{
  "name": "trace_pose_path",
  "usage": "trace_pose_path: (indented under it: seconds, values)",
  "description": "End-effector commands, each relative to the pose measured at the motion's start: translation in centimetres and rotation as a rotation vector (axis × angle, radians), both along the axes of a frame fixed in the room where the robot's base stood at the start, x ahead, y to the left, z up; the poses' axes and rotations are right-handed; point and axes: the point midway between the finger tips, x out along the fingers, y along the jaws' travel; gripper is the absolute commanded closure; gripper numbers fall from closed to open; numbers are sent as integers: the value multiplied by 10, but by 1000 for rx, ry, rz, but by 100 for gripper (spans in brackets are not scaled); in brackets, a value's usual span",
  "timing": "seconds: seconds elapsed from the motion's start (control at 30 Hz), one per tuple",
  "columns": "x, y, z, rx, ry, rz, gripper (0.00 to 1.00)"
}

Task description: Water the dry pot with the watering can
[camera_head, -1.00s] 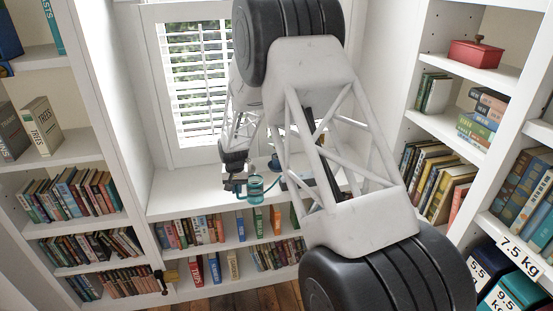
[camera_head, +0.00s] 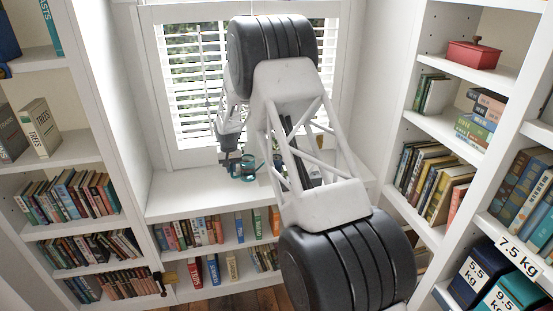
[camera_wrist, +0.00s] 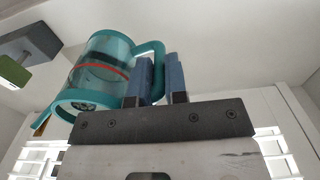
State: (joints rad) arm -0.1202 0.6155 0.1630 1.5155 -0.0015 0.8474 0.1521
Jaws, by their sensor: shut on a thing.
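The watering can (camera_wrist: 100,65) has a clear body with teal rims, a teal handle and a red line around it. My gripper (camera_wrist: 160,76) is shut on its handle, with one blue-grey finger on each side. In the head view the small teal can (camera_head: 243,169) shows over the white window ledge, beside my gripper (camera_head: 230,158). I cannot tell whether it touches the ledge. It looks slanted in the wrist view. My arm hides part of the ledge, and I cannot make out a dry pot in any view.
The white ledge (camera_head: 185,192) is bare on its left. A shuttered window (camera_head: 190,85) stands behind it. Bookshelves flank both sides, with a red box (camera_head: 474,54) and weight-labelled boxes (camera_head: 515,293) at right. A grey block with a green part (camera_wrist: 28,45) shows in the wrist view.

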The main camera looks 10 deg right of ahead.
Motion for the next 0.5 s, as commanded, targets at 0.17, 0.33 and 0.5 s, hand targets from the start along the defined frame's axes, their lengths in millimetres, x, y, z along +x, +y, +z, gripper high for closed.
trace_pose_path:
  seconds: [0.17, 0.33, 0.5]
  values:
    - [21, 0, 3, 0, -1, 22, 100]
    - [40, -1, 5, 0, 0, 45, 100]
    - [57, -1, 7, -1, -1, 66, 100]
